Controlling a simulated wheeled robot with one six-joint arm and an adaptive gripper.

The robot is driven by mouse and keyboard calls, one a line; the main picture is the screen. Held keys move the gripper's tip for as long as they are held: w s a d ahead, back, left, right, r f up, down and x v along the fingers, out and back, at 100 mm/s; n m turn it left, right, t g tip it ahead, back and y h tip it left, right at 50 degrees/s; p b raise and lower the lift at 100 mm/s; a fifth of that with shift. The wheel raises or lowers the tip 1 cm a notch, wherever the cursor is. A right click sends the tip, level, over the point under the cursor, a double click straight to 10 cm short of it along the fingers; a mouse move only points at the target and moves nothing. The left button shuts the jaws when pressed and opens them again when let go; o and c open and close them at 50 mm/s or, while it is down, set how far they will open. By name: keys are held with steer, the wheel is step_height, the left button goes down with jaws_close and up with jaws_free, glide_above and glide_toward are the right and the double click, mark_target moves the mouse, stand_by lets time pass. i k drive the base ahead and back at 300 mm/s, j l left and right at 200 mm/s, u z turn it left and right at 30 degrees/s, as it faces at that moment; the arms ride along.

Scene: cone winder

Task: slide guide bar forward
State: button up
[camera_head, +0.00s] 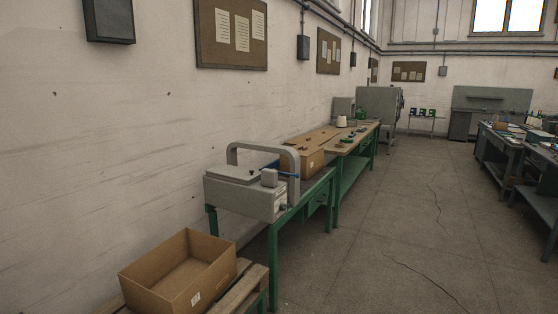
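A grey box-shaped machine (240,198) stands on a green-legged table (319,190) along the left wall. A rounded grey arched frame (233,152) rises behind its top and comes down at its right end. A thin blue bar (286,173) shows near the right end, beside a small grey block (269,178). I cannot tell for sure which of these parts is the guide bar, or how far along its travel it sits. My gripper is not in view.
Another carton (304,165) stands behind the machine. A wooden-topped bench (349,147) continues beyond. The grey floor (385,220) to the right is clear.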

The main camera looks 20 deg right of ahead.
mark_target(276, 163)
steer(key=i+l+z, duration=1.05)
steer(key=i+z, duration=0.55)
steer(key=i, duration=3.25)
steer(key=i+l+u, duration=0.15)
steer(key=i+u, duration=0.35)
steer(key=i, duration=0.2)
steer(key=i+l+u, duration=0.45)
steer(key=i, duration=0.25)
steer(key=i+l+u, duration=1)
steer(key=l, duration=0.55)
